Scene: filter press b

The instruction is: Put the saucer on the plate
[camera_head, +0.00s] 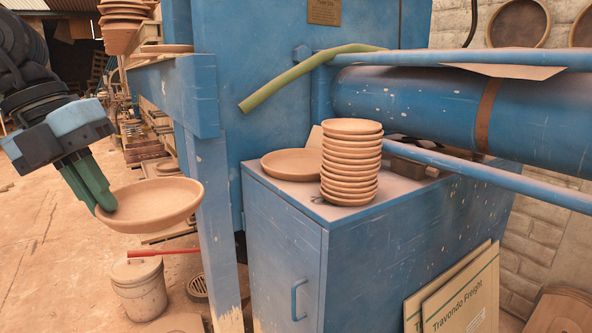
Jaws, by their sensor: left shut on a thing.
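My left gripper (100,205) reaches in from the left with its green fingers pointing down. It is shut on the near left rim of a shallow round terracotta saucer (160,203). The saucer hangs in the air left of the blue post, close to level with a slight tilt, and looks empty. A terracotta plate (290,165) lies flat on the top of the blue cabinet, to the right of the held saucer and apart from it. The plate's right edge is partly hidden by a stack of dishes. My right gripper is not in view.
A tall stack of terracotta dishes (350,165) stands close beside the plate on the blue cabinet (282,225). A blue post (210,200) rises between the saucer and cabinet. A green hose (300,75) and blue pipes (470,175) hang over the cabinet. A bucket (140,290) stands below.

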